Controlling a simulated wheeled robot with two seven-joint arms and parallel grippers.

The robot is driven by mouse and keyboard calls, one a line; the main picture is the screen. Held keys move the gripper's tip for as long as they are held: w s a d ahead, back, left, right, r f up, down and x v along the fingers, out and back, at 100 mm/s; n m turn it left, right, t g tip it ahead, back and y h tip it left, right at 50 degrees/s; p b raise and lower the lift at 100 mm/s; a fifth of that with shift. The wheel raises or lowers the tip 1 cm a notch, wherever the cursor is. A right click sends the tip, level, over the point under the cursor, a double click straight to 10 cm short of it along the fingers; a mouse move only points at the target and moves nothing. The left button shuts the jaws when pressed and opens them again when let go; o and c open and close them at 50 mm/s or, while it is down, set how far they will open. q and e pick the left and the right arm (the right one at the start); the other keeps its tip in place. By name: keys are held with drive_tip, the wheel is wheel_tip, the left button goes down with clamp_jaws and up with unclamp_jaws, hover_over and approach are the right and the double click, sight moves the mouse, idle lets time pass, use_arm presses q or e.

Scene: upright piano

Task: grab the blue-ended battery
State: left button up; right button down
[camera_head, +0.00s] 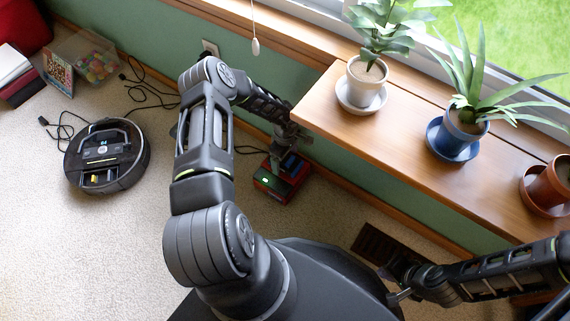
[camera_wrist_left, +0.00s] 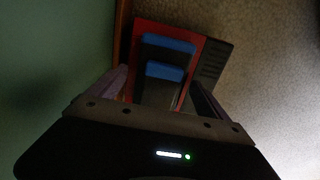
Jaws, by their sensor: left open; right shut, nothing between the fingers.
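The blue-ended battery (camera_wrist_left: 165,71) is a dark block with two blue bands, seen end-on in the left wrist view. It sits in the red charger (camera_head: 272,186) on the carpet by the wall; its blue end also shows in the head view (camera_head: 291,162). My left gripper (camera_head: 291,146) is just above the charger. In the left wrist view its open fingers (camera_wrist_left: 158,88) lie on either side of the battery; I cannot tell whether they touch it. My right gripper (camera_head: 398,294) is shut and empty at the lower right.
A black robot vacuum (camera_head: 107,155) with an open compartment lies on the carpet at left. The wooden sill (camera_head: 395,137) beside my left forearm bears a white pot (camera_head: 366,82), a blue pot (camera_head: 458,135) and a terracotta pot (camera_head: 550,185). A cable lies near the wall.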

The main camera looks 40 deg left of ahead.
use_arm(q)
drive_tip(key=shift+c, duration=0.2)
idle(0.4)
drive_tip(key=shift+r, duration=0.1)
clamp_jaws()
idle(0.7)
